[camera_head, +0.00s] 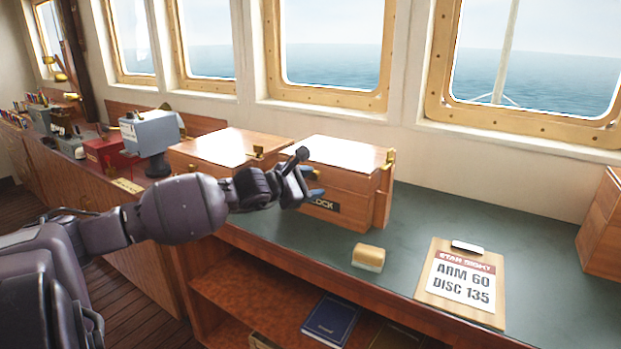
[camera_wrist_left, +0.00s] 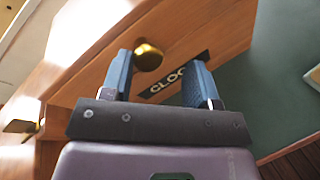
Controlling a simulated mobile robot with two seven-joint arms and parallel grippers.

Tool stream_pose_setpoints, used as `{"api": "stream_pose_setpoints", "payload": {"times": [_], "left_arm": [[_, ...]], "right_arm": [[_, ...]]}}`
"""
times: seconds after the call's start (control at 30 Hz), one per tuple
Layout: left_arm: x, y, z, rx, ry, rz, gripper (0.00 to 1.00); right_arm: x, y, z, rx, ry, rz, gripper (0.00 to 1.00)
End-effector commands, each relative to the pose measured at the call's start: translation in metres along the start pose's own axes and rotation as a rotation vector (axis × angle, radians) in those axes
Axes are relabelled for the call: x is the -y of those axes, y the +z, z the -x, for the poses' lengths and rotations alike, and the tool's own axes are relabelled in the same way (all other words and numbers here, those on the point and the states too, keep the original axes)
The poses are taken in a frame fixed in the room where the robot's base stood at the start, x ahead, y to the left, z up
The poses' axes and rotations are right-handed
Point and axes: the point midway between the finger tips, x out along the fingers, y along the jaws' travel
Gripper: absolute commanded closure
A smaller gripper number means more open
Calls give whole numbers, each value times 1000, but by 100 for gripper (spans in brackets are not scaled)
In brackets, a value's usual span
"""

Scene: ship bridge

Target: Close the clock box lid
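The clock box (camera_head: 350,188) is a wooden box on the green counter, with a dark label reading partly "LOCK". Its top (camera_head: 345,153) looks flat and level; I cannot tell whether the lid is fully shut. A narrow wooden panel (camera_head: 384,195) with brass fittings stands at its right end. My left gripper (camera_head: 314,184) is at the box's front face, above the label. In the left wrist view its blue fingers (camera_wrist_left: 165,80) are apart, with a round brass knob (camera_wrist_left: 149,56) by the left fingertip and the label (camera_wrist_left: 172,78) between them. Contact is unclear. My right gripper is out of view.
A second wooden box (camera_head: 225,148) stands close on the left, near a grey device (camera_head: 150,132). A small brass-topped block (camera_head: 368,257) and a clipboard (camera_head: 462,282) lie to the right. Another wooden box (camera_head: 602,228) is at the right edge.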

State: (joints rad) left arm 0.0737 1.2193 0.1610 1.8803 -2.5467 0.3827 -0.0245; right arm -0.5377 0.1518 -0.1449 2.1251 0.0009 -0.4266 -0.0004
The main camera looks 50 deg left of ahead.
Motion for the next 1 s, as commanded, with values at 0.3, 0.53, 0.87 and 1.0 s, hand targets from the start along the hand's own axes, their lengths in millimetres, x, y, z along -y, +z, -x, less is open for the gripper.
{"api": "stream_pose_setpoints", "payload": {"times": [0.3, 0.53, 0.87, 1.0], "left_arm": [[2, -2, 0, -5, -4, -1, 48], [0, 1, 0, 2, -1, -3, 48], [-2, 3, 1, 5, 2, -5, 48], [-2, 3, 7, 5, 3, -4, 48]], "right_arm": [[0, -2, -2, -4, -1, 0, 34], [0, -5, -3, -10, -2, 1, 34], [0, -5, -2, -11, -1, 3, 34], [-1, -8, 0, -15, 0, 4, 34]]}}
